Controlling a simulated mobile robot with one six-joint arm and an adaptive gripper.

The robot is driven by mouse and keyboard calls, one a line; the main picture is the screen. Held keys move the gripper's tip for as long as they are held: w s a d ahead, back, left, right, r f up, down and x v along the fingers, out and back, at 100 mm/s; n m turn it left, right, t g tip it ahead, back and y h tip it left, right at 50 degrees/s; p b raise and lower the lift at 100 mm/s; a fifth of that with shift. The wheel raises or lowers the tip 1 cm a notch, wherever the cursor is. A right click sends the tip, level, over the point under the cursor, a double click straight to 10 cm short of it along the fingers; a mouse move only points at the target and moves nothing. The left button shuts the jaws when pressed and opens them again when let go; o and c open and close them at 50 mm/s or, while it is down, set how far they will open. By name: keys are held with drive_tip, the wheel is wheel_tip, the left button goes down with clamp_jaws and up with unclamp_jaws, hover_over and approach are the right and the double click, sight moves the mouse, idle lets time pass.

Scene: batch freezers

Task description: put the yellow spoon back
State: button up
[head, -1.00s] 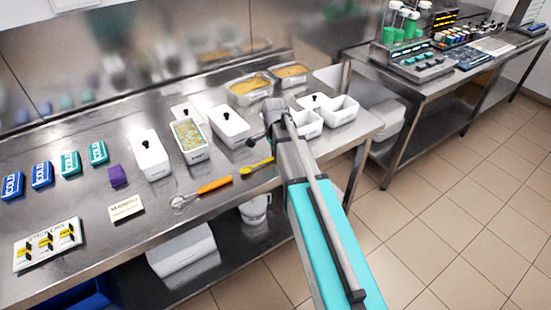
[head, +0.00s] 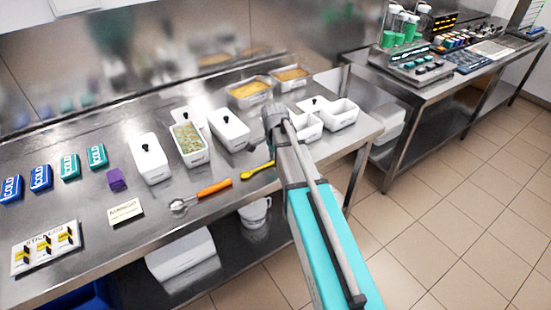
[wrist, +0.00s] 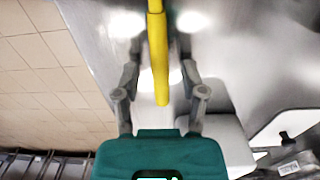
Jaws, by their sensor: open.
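The yellow spoon (head: 257,170) lies on the steel bench near its front edge, right of an orange-handled tool (head: 208,190). Part of its handle is hidden behind my arm in the head view. In the wrist view the yellow handle (wrist: 159,60) runs down the middle between the two fingers of my gripper (wrist: 160,45). The fingers are spread with a gap on each side of the handle. In the head view the arm covers the fingertips.
White lidded tubs (head: 150,158), an open tub with green-flecked contents (head: 189,144) and steel pans (head: 250,92) stand behind the spoon. White open containers (head: 342,113) stand right of my arm. A MANGO card (head: 125,211) and a purple block (head: 117,179) lie left.

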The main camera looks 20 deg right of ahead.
drive_tip(key=shift+r, duration=0.15)
wheel_tip(320, 180, up, 12)
drive_tip(key=p, duration=1.2)
idle(0.8)
drive_tip(key=s+a+n, duration=0.3)
drive_tip(key=s+n, duration=1.1)
drive_tip(key=s, duration=0.3)
drive_tip(key=shift+s, duration=0.15)
